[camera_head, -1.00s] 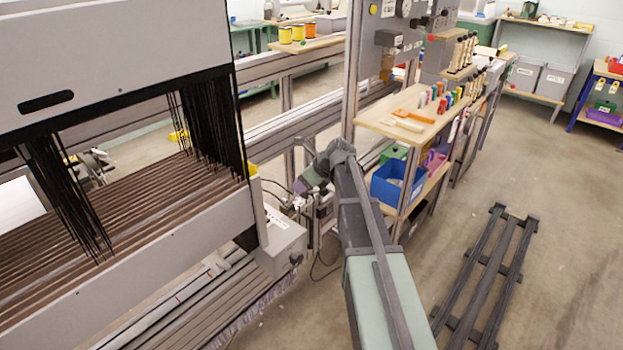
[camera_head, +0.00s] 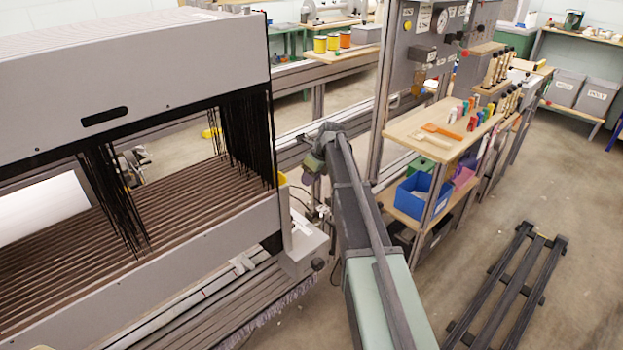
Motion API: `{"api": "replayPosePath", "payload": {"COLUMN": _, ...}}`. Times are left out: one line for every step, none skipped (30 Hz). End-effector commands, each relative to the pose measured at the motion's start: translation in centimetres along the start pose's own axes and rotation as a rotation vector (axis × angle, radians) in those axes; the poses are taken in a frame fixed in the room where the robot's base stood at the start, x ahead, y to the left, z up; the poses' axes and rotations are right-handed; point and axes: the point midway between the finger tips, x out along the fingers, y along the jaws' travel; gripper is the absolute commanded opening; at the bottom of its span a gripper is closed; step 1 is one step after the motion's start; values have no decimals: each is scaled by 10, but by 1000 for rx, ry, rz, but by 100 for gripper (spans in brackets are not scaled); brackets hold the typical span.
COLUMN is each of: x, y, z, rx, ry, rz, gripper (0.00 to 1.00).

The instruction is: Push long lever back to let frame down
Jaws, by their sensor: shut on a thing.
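The large light-grey frame (camera_head: 150,75) with a dark slot fills the left side, above rows of brown bars (camera_head: 60,270). Black threads (camera_head: 110,200) hang in its opening. My arm reaches from the bottom centre to just right of the frame. My gripper (camera_head: 320,208) is small and partly hidden at the arm's far end, beside the frame's right end and above a grey box with a black knob (camera_head: 305,245). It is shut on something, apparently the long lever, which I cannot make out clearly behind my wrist.
A wooden shelf (camera_head: 425,125) with tools and a blue bin (camera_head: 420,195) stands close to the right of my arm. A dark slatted rack (camera_head: 510,285) lies on the floor at right. Bare floor lies around it.

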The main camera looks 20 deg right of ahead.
Motion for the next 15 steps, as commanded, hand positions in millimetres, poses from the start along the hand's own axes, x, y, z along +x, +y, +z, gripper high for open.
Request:
{"api": "replayPosePath", "payload": {"x": 0, "y": 0, "z": 2, "rx": 0, "ry": -3, "rz": -1, "gripper": 0}}
{"api": "replayPosePath", "payload": {"x": 0, "y": 0, "z": 2, "rx": 0, "ry": -4, "rz": -1, "gripper": 0}}
{"api": "replayPosePath", "payload": {"x": 0, "y": 0, "z": 2, "rx": -1, "ry": -4, "rz": -1, "gripper": 0}}
{"api": "replayPosePath", "payload": {"x": 0, "y": 0, "z": 2, "rx": -1, "ry": -4, "rz": -1, "gripper": 0}}
{"api": "replayPosePath", "payload": {"x": 0, "y": 0, "z": 2, "rx": -1, "ry": -4, "rz": -1, "gripper": 0}}
{"api": "replayPosePath", "payload": {"x": 0, "y": 0, "z": 2, "rx": -1, "ry": -4, "rz": -1, "gripper": 0}}
{"api": "replayPosePath", "payload": {"x": 0, "y": 0, "z": 2, "rx": -1, "ry": -4, "rz": -1, "gripper": 0}}
{"api": "replayPosePath", "payload": {"x": 0, "y": 0, "z": 2, "rx": -1, "ry": -4, "rz": -1, "gripper": 0}}
{"api": "replayPosePath", "payload": {"x": 0, "y": 0, "z": 2, "rx": -1, "ry": -4, "rz": 0, "gripper": 40}}
{"api": "replayPosePath", "payload": {"x": 0, "y": 0, "z": 2, "rx": -1, "ry": -4, "rz": 0, "gripper": 45}}
{"api": "replayPosePath", "payload": {"x": 0, "y": 0, "z": 2, "rx": -1, "ry": -4, "rz": 0, "gripper": 49}}
{"api": "replayPosePath", "payload": {"x": 0, "y": 0, "z": 1, "rx": -1, "ry": -4, "rz": 0, "gripper": 55}}
{"api": "replayPosePath", "payload": {"x": 0, "y": 0, "z": 1, "rx": -1, "ry": -4, "rz": 0, "gripper": 60}}
{"api": "replayPosePath", "payload": {"x": 0, "y": 0, "z": 1, "rx": 0, "ry": -3, "rz": 0, "gripper": 60}}
{"api": "replayPosePath", "payload": {"x": 0, "y": 0, "z": 1, "rx": 0, "ry": -3, "rz": 0, "gripper": 60}}
